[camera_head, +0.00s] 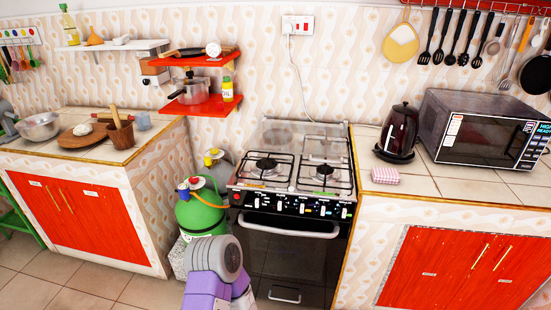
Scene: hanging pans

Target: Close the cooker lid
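The cooker (290,205) stands between the two counters, with its burners uncovered. Its clear glass lid (300,136) is raised at the back edge, against the tiled wall. A purple and grey link of my arm shows at the bottom, in front of the green gas cylinder and the cooker's left side. Neither of my grippers is in view. No contact with the lid is visible.
Green gas cylinder (204,212) stands left of the cooker. The right counter holds a kettle (399,132), a folded cloth (385,175) and a microwave (480,130). Red shelves (203,105) hang above left; utensils hang at upper right. The burners are clear of pans.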

